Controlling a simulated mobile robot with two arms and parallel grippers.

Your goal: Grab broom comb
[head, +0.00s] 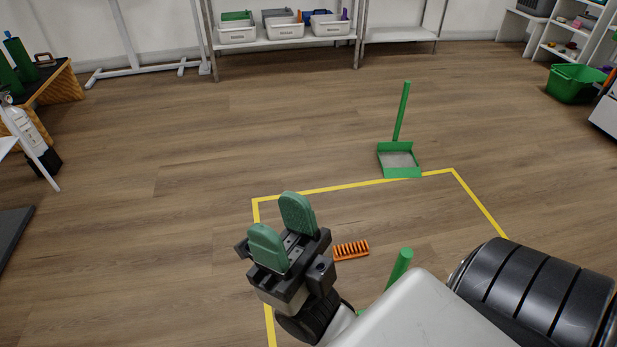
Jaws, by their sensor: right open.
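A small orange comb (351,250) with a row of teeth lies on the wooden floor inside the yellow-taped area. My right gripper (283,226), with green finger pads, is open and empty, up and to the left of the comb in the picture. The gripper's body is close to the comb's left end in the picture, but I see no contact. A green handle (400,264) shows just right of the comb, and my arm hides its lower part. I cannot tell whether it belongs to a broom. My left gripper is not in view.
A green dustpan (402,172) with an upright handle stands at the tape's far edge. Yellow tape (350,185) marks the floor. A shelf with white bins (284,30) stands at the back, and a green bin (573,84) at the right. The floor between is clear.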

